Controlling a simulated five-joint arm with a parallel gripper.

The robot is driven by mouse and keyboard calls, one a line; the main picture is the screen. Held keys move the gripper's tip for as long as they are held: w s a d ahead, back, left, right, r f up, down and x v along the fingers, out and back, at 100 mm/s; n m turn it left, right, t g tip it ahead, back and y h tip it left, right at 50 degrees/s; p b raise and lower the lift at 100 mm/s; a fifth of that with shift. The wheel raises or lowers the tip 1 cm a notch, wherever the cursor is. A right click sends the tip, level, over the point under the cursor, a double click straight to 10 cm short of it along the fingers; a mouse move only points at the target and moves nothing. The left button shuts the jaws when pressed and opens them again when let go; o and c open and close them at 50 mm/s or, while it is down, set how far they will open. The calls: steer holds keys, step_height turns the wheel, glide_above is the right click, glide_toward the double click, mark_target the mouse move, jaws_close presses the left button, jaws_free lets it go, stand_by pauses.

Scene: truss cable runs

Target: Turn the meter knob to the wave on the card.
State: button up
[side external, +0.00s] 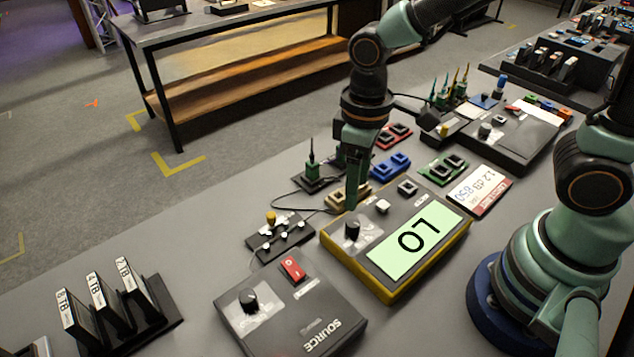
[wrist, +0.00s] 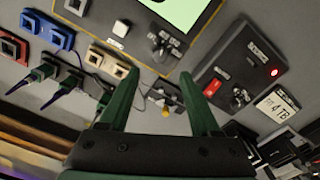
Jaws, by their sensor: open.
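The meter (side external: 345,255) is a grey box with a yellow edge and a green screen (side external: 418,240) reading "LO". Its black knob (side external: 352,228) is at the near left of its face; in the wrist view the knob (wrist: 165,45) lies beyond my fingertips, not between them. My gripper (side external: 353,205) points down above the meter's back left edge, close behind the knob. In the wrist view its two green fingers (wrist: 160,82) are spread and empty. A white card (side external: 478,190) with printed figures and a red strip lies behind the meter; I cannot make out a wave on it.
A dark SOURCE box (side external: 325,315) with a knob and red switch (side external: 292,268) sits in front of the meter. A small clip block (side external: 280,237) and cable lie left of it. Coloured sockets (side external: 390,165) stand behind. Drives in a rack (side external: 110,295) stand at left.

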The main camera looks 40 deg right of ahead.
steer(key=shift+r, duration=1.85)
steer(key=d+r+m+t, duration=0.5)
steer(key=d+r, duration=0.3)
steer(key=d, duration=0.4)
steer(key=shift+t, duration=0.3)
